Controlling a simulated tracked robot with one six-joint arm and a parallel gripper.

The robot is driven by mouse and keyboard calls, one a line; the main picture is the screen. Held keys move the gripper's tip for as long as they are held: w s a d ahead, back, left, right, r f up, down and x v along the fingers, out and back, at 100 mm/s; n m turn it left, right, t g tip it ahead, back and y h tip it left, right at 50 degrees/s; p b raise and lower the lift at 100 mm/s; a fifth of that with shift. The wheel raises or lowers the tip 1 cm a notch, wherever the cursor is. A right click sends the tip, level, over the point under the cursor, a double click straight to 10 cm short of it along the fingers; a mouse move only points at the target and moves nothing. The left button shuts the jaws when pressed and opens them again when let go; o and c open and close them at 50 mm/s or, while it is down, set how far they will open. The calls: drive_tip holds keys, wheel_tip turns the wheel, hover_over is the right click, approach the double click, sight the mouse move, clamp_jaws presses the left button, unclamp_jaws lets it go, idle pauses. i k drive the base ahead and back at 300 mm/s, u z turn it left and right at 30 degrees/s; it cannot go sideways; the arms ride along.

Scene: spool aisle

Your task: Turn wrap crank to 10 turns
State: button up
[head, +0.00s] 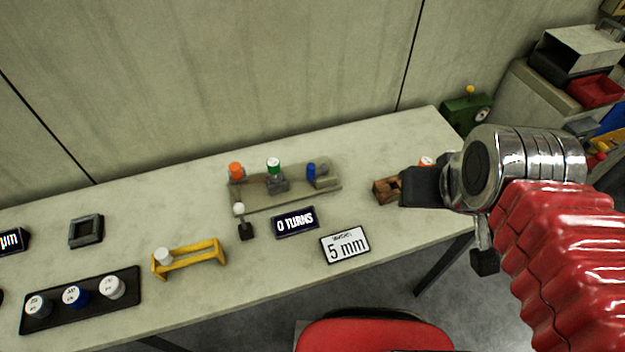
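A grey winding fixture (285,198) stands on the bench, with an orange-topped piece, a green-topped piece (274,165) and a blue piece along it. In front of it is a small black block with an upright stem and a white knob (239,209); I cannot tell whether this is the wrap crank. A dark display (295,222) beside it reads "0 TURNS". My gripper (408,188) is at the right of the bench, well away from the white knob. Its dark fingers overlap the view of a brown wooden block (386,190); whether they touch is unclear, and the finger gap is hidden.
A card (345,244) reads "5 mm". A yellow stand (188,257) holds a white spool. A black tray (80,316) with three capped spools and a dark square frame (86,231) are left. A red chair (374,334) stands in front. A green device (465,113) is beyond the bench.

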sight(323, 169)
drive_tip(key=u, duration=0.05)
drive_tip(key=k, duration=1.55)
drive_tip(key=u, duration=0.8)
drive_tip(key=i, duration=1.65)
